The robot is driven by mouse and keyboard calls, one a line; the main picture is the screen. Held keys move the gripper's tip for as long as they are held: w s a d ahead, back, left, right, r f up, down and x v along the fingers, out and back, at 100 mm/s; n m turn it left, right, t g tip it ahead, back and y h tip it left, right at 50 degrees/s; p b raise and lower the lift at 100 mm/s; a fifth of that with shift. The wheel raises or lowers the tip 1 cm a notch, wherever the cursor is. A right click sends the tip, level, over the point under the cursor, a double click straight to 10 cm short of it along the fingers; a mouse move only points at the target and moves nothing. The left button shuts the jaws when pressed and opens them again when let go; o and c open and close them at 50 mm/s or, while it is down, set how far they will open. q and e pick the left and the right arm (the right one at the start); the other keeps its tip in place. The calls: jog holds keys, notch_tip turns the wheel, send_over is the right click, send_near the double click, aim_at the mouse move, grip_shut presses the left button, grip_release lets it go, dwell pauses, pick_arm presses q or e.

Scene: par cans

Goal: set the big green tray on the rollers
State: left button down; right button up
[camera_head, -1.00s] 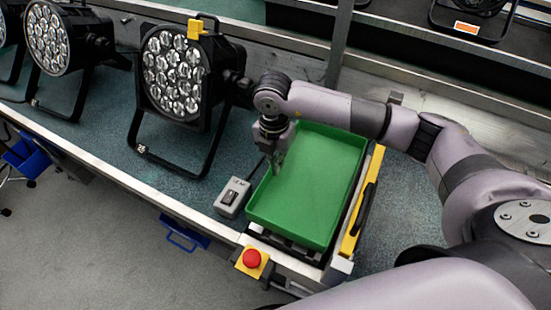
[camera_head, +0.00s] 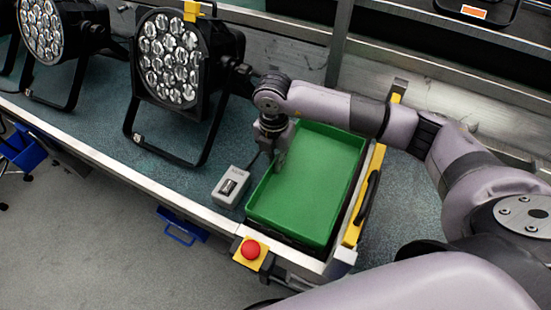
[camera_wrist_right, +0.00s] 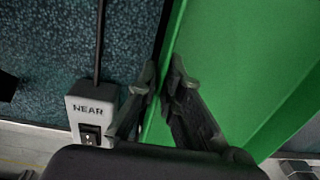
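The big green tray (camera_head: 305,190) is empty and sits at or just above a low roller unit (camera_head: 290,246), mostly covering it. I cannot tell whether its underside fully touches the rollers, which are hidden. My right gripper (camera_head: 280,158) is at the tray's left wall. In the right wrist view, the fingers of my right gripper (camera_wrist_right: 163,72) stand close on either side of the wall of the tray (camera_wrist_right: 235,75), shut on it. My left gripper is out of view.
A grey switch box (camera_head: 231,186) marked NEAR stands close left of the tray. A red stop button (camera_head: 250,250) is at the front edge. A yellow side rail with a black handle (camera_head: 368,198) borders the right. Par cans (camera_head: 180,65) stand at left.

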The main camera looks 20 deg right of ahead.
jog(key=o, duration=0.4)
jog(key=shift+o, duration=0.2)
notch_tip(320, 180, up, 12)
dwell(0.4)
jog(key=shift+a, duration=0.1)
